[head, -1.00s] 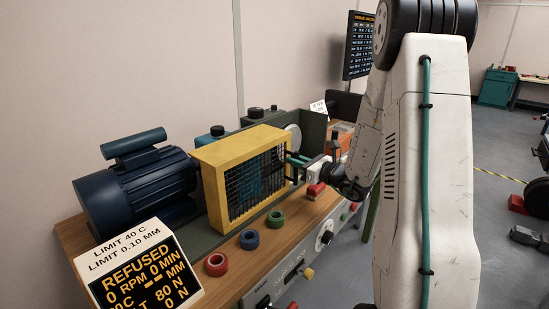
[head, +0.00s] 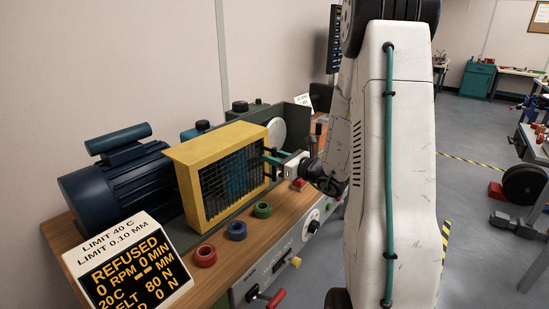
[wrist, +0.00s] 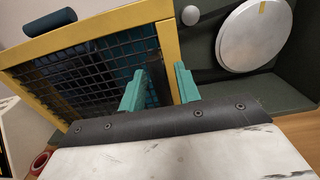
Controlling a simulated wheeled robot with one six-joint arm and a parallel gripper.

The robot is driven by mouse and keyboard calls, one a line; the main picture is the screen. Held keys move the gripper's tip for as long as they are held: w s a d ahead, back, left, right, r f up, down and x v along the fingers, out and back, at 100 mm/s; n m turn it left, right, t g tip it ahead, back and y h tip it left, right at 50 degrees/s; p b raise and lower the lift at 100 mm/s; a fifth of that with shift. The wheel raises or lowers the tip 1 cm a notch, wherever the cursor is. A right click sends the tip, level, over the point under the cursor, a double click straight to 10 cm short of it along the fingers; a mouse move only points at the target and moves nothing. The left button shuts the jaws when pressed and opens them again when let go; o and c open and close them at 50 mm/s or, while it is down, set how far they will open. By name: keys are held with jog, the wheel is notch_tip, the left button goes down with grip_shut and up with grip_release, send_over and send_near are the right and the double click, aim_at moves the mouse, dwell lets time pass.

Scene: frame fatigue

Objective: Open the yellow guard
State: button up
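The yellow guard (head: 218,175) is a box frame with black mesh, standing closed over the bench rig beside the blue motor. In the wrist view the guard's yellow edge (wrist: 168,50) and mesh fill the upper left. My gripper (head: 268,158) is at the guard's right edge. In the wrist view the teal fingers of my gripper (wrist: 159,72) stand apart, one on each side of a dark upright bar (wrist: 157,82), which looks like the guard's handle. Gaps show between bar and fingers. What lies behind the mesh is mostly hidden.
A blue motor (head: 115,190) stands left of the guard. Red (head: 205,255), blue (head: 237,231) and green (head: 263,210) rings lie along the bench front. A sign reading REFUSED (head: 128,262) stands at front left. A pale disc (wrist: 254,35) is right of the guard.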

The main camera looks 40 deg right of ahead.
jog(key=v, duration=0.8)
dwell(0.4)
